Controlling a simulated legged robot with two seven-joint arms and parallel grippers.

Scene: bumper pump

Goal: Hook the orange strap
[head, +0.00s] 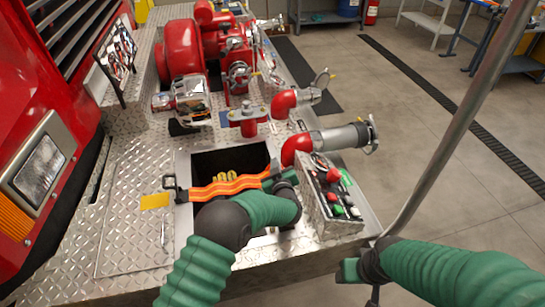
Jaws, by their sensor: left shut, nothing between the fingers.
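The orange strap (228,186), with lighter stripes along it, spans the open compartment (184,153) in the diamond-plate bumper. Its left end meets a black metal buckle or hook (171,184) at the compartment's left edge. Its right end runs up to my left gripper (272,174). That gripper is shut with nothing between its fingers, beside the strap's right end; my own wrist partly hides this area, and I cannot tell if they touch. My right gripper (358,272) is low at the right, off the bumper's front edge; its fingers are not clear.
Yellow items (226,175) lie inside the compartment. A control panel (333,195) with coloured buttons stands right of it. Red pipes and valves (297,148) and a red pump (180,50) are behind. A grey pole (462,105) rises at the right. A yellow label (155,201) lies left.

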